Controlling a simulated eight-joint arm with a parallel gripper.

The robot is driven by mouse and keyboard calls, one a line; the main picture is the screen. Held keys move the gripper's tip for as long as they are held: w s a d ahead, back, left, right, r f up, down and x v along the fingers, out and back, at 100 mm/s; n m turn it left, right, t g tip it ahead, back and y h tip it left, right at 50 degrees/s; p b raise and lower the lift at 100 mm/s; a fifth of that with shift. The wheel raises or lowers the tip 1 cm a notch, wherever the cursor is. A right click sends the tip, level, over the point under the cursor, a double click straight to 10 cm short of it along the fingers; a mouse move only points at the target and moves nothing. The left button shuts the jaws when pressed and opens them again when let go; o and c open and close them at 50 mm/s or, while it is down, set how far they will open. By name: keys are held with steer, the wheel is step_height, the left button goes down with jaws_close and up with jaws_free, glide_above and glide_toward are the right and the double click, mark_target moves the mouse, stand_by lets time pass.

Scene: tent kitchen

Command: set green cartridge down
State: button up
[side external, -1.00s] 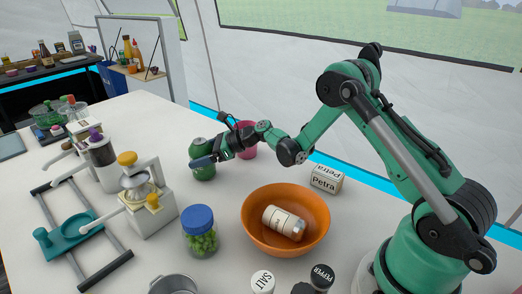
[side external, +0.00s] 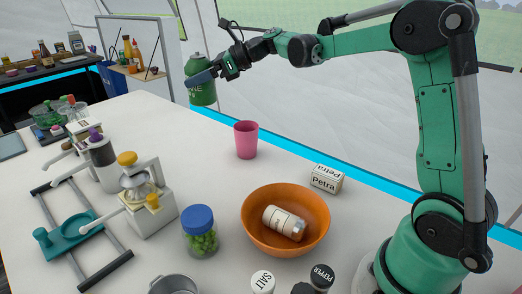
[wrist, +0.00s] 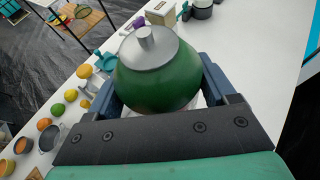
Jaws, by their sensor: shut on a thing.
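The green cartridge (side external: 201,92) is a rounded green canister with a grey top. My gripper (side external: 203,78) is shut on it and holds it upright, well above the white table (side external: 180,130), near the far edge. In the wrist view the cartridge (wrist: 158,78) sits between my gripper's two blue-grey fingers (wrist: 160,100), its grey cap toward the camera. Its underside is hidden there.
A pink cup (side external: 246,140) stands to the right of and below the cartridge. An orange bowl (side external: 285,245) holds a white bottle. A Petra box (side external: 327,179), a jar with a blue lid (side external: 200,232) and a juicer (side external: 140,200) stand nearer.

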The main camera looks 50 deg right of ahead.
steer(key=s+d+n, duration=0.1)
steer(key=s+d, duration=1)
steer(key=d, duration=0.3)
steer(key=shift+g+y, duration=0.3)
steer(key=shift+y, duration=0.2)
steer(key=shift+s+f, duration=0.1)
steer(key=shift+f, duration=9.65)
steer(key=o, duration=1.4)
steer(key=shift+f, duration=0.15)
steer(key=shift+c, duration=0.2)
